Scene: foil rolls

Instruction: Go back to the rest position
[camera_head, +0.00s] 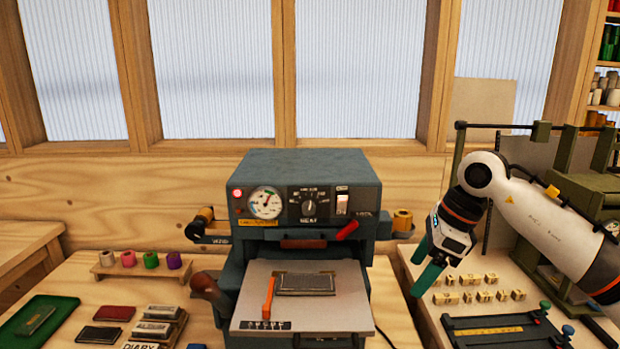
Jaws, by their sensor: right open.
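My right gripper (416,278) has teal fingers. Its arm comes in from the right, and the fingers point down and left. The jaws are open and nothing shows between them. It hangs in front of the right side of the blue-grey foil press (304,168), near the gap between the press and the right-hand bench. It looks apart from the press, though the exact distance is hard to tell. My left gripper is not in view.
A gold foil roll (403,220) sits on the press's right side. Several coloured rolls stand on a wooden rack (140,270) at left. Small brass type blocks (485,296) and a dark composing fixture (495,330) lie on the right bench, with a green frame (585,187) behind.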

